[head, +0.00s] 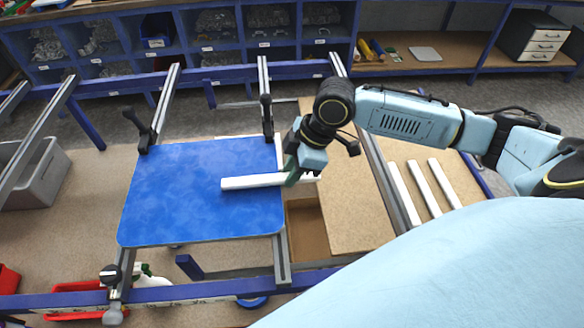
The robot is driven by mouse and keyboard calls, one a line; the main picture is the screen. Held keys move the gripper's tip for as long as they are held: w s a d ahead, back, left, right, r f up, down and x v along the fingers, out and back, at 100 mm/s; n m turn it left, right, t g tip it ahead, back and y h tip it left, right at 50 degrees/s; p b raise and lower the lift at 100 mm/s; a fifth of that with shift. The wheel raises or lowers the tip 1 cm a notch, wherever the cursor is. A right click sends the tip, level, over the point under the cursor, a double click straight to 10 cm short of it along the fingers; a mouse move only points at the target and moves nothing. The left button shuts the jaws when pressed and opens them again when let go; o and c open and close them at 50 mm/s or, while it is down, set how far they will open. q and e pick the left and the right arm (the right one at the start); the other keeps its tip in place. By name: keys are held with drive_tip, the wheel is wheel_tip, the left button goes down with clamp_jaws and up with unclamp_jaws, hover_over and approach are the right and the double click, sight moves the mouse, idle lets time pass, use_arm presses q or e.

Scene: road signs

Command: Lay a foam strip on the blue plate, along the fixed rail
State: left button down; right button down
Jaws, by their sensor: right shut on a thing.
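The blue plate (195,195) lies flat on the metal rails of the frame. A white foam strip (248,182) is held crosswise, with its left part over the right half of the plate. I cannot tell whether it touches the plate. My right gripper (292,177) is shut on this strip near its right end, at the plate's right edge. A short light rail piece (279,152) shows along the plate's upper right edge, partly hidden by my gripper. Several more white strips (421,188) lie on the brown board to the right. My left gripper is not in view.
Black clamps (140,128) stand at the plate's upper edge, and another clamp (110,275) is at its lower left corner. An open brown compartment (307,228) lies right of the plate. A grey bin (36,175) stands at the left. Blue shelves run along the back.

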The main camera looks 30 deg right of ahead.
drive_tip(key=shift+f, duration=0.4)
drive_tip(key=c, duration=1.1)
unclamp_jaws()
drive_tip(key=v, duration=1.3)
drive_tip(key=shift+r+p, duration=0.2)
drive_tip(key=shift+p, duration=0.15)
